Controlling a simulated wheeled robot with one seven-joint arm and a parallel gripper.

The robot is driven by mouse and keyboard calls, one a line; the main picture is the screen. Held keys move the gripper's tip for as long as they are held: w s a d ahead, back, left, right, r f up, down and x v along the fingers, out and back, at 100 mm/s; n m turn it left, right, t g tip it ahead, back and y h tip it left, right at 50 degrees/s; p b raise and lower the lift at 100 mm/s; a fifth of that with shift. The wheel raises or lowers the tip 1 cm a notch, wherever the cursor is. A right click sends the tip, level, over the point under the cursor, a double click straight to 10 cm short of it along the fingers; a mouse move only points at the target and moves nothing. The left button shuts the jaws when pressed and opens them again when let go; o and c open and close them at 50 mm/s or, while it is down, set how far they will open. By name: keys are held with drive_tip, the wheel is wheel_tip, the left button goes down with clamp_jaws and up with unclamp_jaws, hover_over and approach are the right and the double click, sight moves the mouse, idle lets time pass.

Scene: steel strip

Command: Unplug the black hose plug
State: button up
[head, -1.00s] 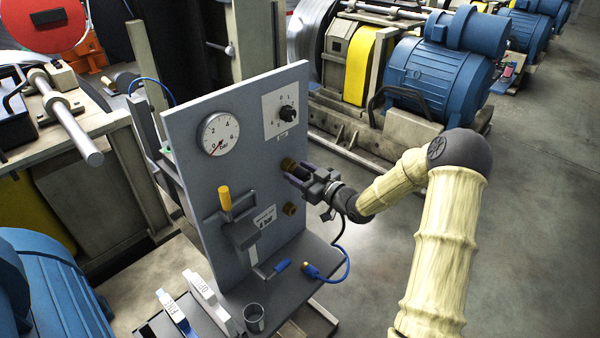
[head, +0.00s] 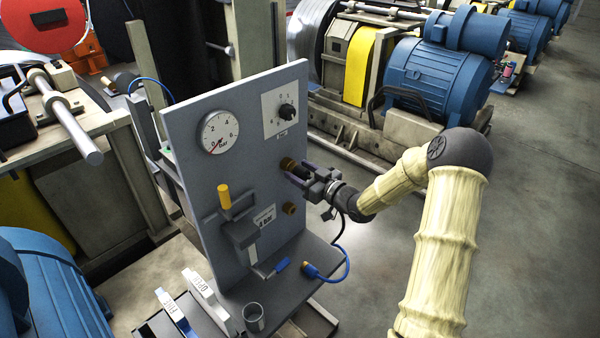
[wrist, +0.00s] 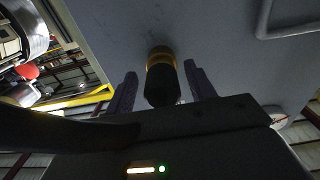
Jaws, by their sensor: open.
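The black hose plug (head: 301,171) sits in the upper brass socket (head: 288,164) on the grey panel (head: 190,130). In the wrist view the plug (wrist: 162,90) points toward my camera, with the brass collar (wrist: 160,60) behind it. My gripper (head: 306,175) is open, with one finger on each side of the plug. In the wrist view the fingers (wrist: 162,92) show gaps to the plug on both sides. Whether a hose leaves the plug's rear is hidden by my gripper.
A lower brass socket (head: 289,208) is empty. A blue plug (head: 312,271) on a hose lies on the shelf below. A yellow-handled lever (head: 224,197), a gauge (head: 220,132) and a knob (head: 287,112) are on the panel. A metal cup (head: 254,318) stands at the shelf's front.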

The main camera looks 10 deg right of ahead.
sight(307, 176)
clamp_jaws()
drive_tip(key=shift+v, duration=2.95)
drive_tip(key=shift+s, duration=0.1)
drive_tip(key=v, duration=0.8)
drive_tip(key=shift+s+d, duration=0.25)
drive_tip(key=shift+s, duration=0.1)
drive_tip(key=shift+f, duration=0.15)
drive_tip(key=shift+w+d+f+b, duration=0.3)
drive_tip(key=shift+w+f+b, duration=1.25)
drive_tip(key=shift+f+b, duration=3)
drive_tip(key=shift+w+d+f+b, duration=0.3)
drive_tip(key=shift+w+f+b, duration=1.25)
drive_tip(key=shift+f+b, duration=3.05)
drive_tip(key=shift+w+d+f+b, duration=0.25)
drive_tip(key=shift+w+f+b, duration=1.75)
drive_tip(key=shift+f, duration=4.55)
